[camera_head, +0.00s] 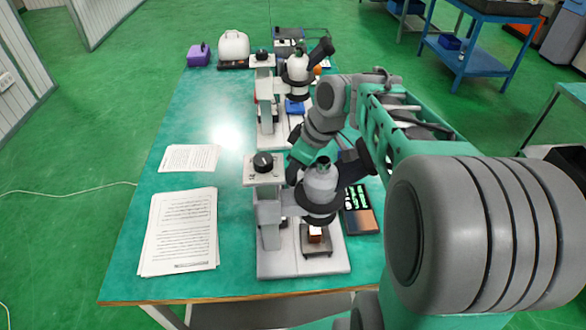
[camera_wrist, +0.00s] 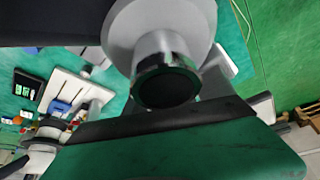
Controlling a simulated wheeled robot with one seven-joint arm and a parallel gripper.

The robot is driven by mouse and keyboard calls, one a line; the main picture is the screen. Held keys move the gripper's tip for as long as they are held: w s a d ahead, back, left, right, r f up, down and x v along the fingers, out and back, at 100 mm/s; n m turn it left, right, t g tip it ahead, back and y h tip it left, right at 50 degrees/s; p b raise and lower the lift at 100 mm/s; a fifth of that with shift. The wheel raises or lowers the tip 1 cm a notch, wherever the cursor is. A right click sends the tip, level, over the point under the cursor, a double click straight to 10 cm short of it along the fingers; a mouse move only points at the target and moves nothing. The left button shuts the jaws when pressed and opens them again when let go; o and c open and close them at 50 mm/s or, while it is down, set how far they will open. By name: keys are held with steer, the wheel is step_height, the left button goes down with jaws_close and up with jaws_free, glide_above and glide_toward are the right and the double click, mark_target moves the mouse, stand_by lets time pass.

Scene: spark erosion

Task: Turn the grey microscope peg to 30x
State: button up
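The near microscope (camera_head: 320,187) stands on a pale base at the front of the teal table, with a grey head, a dark ring and dark eyepiece tubes. A brown block lies on its stage. My gripper (camera_head: 303,153) is at the upper left of this head, very close to it; whether they touch cannot be told. In the wrist view, a large light-grey round part with a shiny metal cylinder (camera_wrist: 163,55) and dark end fills the upper middle. I cannot make out a separate grey peg or a magnification marking. My fingertips are not clear, so their opening cannot be judged.
A black knob (camera_head: 263,162) tops the near microscope's column at the left. A second microscope (camera_head: 297,72) stands farther back. Printed sheets (camera_head: 180,232) lie at the left. A dark tray (camera_head: 358,208) lies to the right.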

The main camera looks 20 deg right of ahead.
steer(key=shift+f, duration=0.1)
steer(key=shift+c, duration=0.2)
jaws_close()
stand_by(1.2)
